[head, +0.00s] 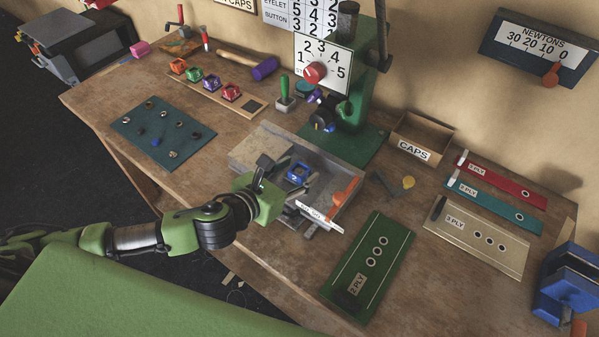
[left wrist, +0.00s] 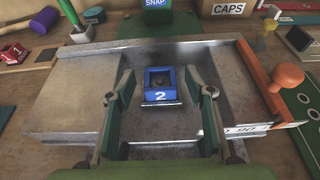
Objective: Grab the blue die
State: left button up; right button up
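The blue die (head: 298,172), a small open-topped block marked 2, sits on the grey metal tray (head: 335,158) of the green press. My left gripper is open and reaches over the tray's front side. My right gripper is in neither view.
An orange-handled bar (head: 343,193) lies along the tray's right side. The green press (head: 350,110) stands behind. A wooden rack (head: 222,98) holds several other coloured dies at the back left. A green 2 PLY strip (head: 372,262) lies to the right.

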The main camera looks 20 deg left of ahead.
pick_arm(q)
jog(key=c, duration=1.3)
jog(key=shift+o, duration=0.2)
